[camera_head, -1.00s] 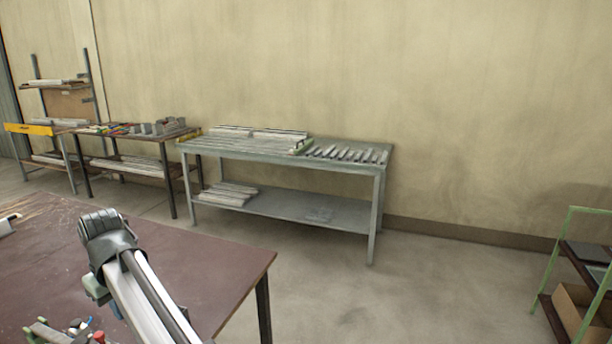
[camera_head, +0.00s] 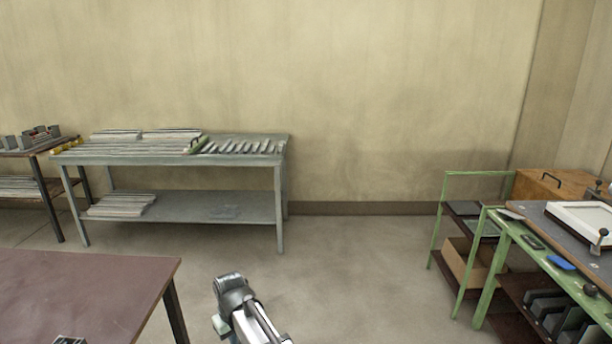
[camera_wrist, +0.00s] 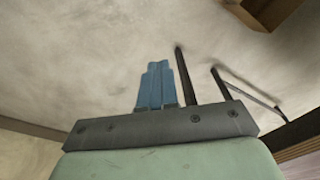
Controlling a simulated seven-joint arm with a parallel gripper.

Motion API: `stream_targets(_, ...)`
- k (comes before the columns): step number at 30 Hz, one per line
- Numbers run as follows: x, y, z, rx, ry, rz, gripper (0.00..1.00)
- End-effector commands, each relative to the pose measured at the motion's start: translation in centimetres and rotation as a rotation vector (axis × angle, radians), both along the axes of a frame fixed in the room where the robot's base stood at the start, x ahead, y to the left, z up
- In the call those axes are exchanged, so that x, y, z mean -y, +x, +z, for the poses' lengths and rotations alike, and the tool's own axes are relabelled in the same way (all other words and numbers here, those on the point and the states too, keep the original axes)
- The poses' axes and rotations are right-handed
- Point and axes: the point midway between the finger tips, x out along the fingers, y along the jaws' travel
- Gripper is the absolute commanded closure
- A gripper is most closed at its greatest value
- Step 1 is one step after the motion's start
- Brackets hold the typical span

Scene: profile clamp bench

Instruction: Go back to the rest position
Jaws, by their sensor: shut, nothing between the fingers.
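My gripper (camera_wrist: 157,65) shows in the wrist view. Its two blue fingers are together, with nothing between them, and it points out over bare grey floor. Part of my arm (camera_head: 240,310) rises at the bottom middle of the head view, to the right of the brown table. The gripper itself cannot be made out in the head view.
A brown table (camera_head: 80,295) is at lower left. A grey bench (camera_head: 215,208) with metal profiles stands by the wall. Green-framed racks (camera_head: 478,173) and a worktop with a white framed tray (camera_head: 585,222) are at right. Open floor lies between.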

Motion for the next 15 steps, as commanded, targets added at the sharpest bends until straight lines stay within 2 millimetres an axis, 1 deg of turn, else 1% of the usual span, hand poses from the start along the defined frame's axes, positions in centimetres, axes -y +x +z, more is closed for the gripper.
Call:
stream_targets(1, 2.7, 0.2, -1.2, -0.006, -0.005, -0.041, 1.0)
stream_targets(2, 3.9, 0.4, -1.8, -0.008, -0.006, -0.062, 1.0)
stream_targets(3, 5.6, 0.7, -2.6, -0.009, -0.007, -0.091, 1.0)
stream_targets(5, 8.1, 0.9, -3.8, -0.012, -0.01, -0.135, 1.0)
stream_targets(6, 9.8, 1.0, -4.5, -0.015, -0.012, -0.165, 1.0)
stream_targets(8, 12.3, 1.1, -5.6, -0.017, -0.014, -0.207, 1.0)
stream_targets(9, 14.0, 1.1, -6.3, -0.021, -0.015, -0.236, 1.0)
stream_targets(11, 16.4, 0.9, -7.4, -0.022, -0.017, -0.279, 1.0)
stream_targets(12, 18.0, 0.7, -8.1, -0.025, -0.019, -0.308, 1.0)
stream_targets(14, 20.4, 0.4, -9.1, -0.029, -0.021, -0.351, 1.0)
stream_targets(15, 21.9, 0.1, -9.7, -0.031, -0.022, -0.38, 1.0)
